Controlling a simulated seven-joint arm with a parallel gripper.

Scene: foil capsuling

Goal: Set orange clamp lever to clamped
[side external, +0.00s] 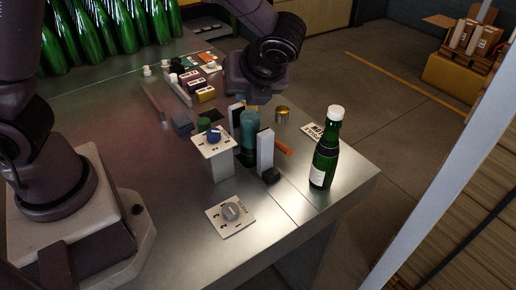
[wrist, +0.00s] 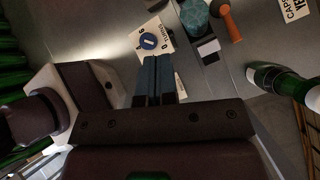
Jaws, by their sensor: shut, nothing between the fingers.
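The orange clamp lever (side external: 283,147) sticks out on the right of a fixture with a white upright block (side external: 265,150). It lies low and roughly level, pointing away from the block. In the wrist view the lever (wrist: 231,24) is at the upper right, beside a teal round piece (wrist: 195,14). The same teal piece (side external: 249,124) stands upright in the fixture in the side view. My gripper (wrist: 160,60) is shut and empty, its fingertips near a blue-knobbed dial and apart from the lever. In the side view my gripper's fingers are hard to make out above the fixture.
The blue-knob dial box (side external: 213,140) stands left of the fixture, and a grey-knob plate (side external: 231,212) lies in front. A green bottle with a white cap (side external: 326,150) stands right, near the table edge. A gold cup (side external: 282,114) is behind.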

